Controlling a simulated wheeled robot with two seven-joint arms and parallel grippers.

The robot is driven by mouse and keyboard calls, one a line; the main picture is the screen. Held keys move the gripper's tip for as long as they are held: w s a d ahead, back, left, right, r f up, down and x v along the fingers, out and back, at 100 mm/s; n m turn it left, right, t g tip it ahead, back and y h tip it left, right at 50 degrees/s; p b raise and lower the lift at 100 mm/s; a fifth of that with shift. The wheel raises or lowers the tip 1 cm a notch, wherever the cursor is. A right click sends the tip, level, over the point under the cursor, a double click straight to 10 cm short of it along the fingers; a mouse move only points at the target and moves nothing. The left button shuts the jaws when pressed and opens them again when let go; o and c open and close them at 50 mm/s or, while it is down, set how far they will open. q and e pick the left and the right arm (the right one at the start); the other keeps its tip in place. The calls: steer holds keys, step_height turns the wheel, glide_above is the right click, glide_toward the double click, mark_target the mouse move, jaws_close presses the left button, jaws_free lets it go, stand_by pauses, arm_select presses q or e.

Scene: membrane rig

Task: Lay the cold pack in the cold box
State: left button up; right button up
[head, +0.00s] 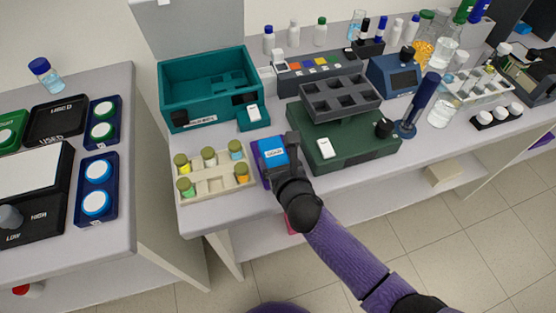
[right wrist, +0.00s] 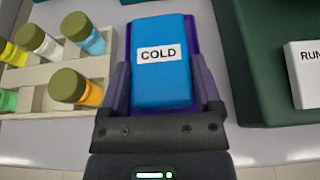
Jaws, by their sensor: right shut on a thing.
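The cold pack (head: 271,151) is a blue block with a white label; the label reads COLD in the right wrist view (right wrist: 160,80). My right gripper (head: 284,160) is shut on it, with a finger on each side in the right wrist view (right wrist: 163,95). A purple base shows around and under the pack; I cannot tell whether the pack touches it. The teal open-topped box (head: 187,116), apparently the cold box, stands behind and left of the gripper. My left gripper is not in view.
A cream rack (head: 215,192) of several capped vials stands just left of the pack. A dark green machine (head: 352,151) with a grey tray (head: 340,100) stands right. A small teal block (head: 253,116) sits at the box's front right corner. The bench's front edge is close.

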steer(key=o, duration=1.3)
steer(key=shift+f, duration=0.1)
steer(key=shift+r, duration=0.3)
steer(key=p+v, duration=0.4)
steer(key=v, duration=0.8)
steer(key=s+d+f+m+g+h, duration=0.2)
steer(key=s+d+f+m+g, duration=0.15)
steer(key=f+m, duration=0.5)
steer(key=s+d+f+m+g+h, duration=0.1)
steer(key=s+d+f+m+g, duration=0.15)
steer(key=d+f+m, duration=0.55)
steer(key=s+d+f+m+g, duration=0.1)
steer(key=s+f+m+g, duration=0.1)
steer(key=s+f+m, duration=0.2)
steer(key=s+d+f+m+g+h, duration=0.1)
steer(key=s+f+m, duration=0.3)
steer(key=s+m, duration=0.5)
steer(key=s+f+m+g, duration=0.3)
steer(key=s+f+m, duration=0.1)
steer(key=s+m, duration=0.3)
steer(key=shift+s+d+m, duration=0.15)
steer(key=shift+s+d, duration=0.05)
steer(key=shift+s, duration=0.4)
steer(key=shift+s+d+m, duration=0.1)
steer(key=shift+s+d, duration=0.1)
steer(key=shift+s, duration=0.4)
